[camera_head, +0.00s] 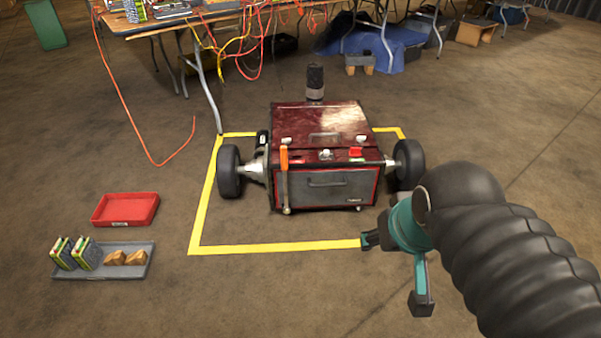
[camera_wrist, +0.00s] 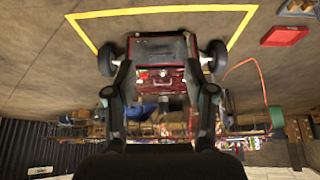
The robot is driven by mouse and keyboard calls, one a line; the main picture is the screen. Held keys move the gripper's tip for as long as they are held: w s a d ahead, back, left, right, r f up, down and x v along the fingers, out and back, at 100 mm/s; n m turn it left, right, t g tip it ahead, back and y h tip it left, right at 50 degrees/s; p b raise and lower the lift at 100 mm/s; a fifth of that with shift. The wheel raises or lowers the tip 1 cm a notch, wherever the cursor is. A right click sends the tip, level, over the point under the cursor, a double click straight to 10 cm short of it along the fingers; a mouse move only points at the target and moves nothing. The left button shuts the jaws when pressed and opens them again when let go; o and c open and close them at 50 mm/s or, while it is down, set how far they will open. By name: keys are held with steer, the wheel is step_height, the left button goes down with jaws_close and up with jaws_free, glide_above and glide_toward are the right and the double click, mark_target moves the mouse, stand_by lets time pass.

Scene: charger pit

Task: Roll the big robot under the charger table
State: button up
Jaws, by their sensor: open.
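The big robot (camera_head: 325,130) is a dark red, scuffed box with a grey front drawer, two black side wheels and a dark cylinder on top. It stands on the floor inside a yellow tape outline, in front of the charger table (camera_head: 150,27), not under it. An orange-handled lever (camera_head: 284,175) stands upright at its front left. The table, at the back left, carries devices and loose cables. My gripper (camera_head: 395,272) is open and empty, in front of the robot's right side and apart from it. The wrist view shows the robot (camera_wrist: 160,50) between and beyond my open fingers (camera_wrist: 167,88).
A red tray (camera_head: 150,209) and a grey tray (camera_head: 140,271) with green-and-grey blocks and tan pieces lie at left. An orange cable (camera_head: 135,125) hangs onto the floor by a table leg (camera_head: 208,95). Blue cloth (camera_head: 375,45) and boxes lie behind. Floor at front is clear.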

steer(key=w+f+g+b, duration=0.2)
steer(key=w+f+g, duration=0.15)
steer(key=f, duration=0.65)
steer(key=m+t+b, duration=0.5)
steer(key=m+t, duration=1.1)
steer(key=m, duration=0.2)
glide_toward(328, 186)
steer(key=shift+w+d+f+b, duration=0.1)
steer(key=shift+w+b, duration=0.7)
steer(key=shift+w, duration=1.75)
steer(key=shift+w+f+b, duration=0.1)
steer(key=shift+w+b, duration=0.7)
steer(key=shift+w, duration=1.8)
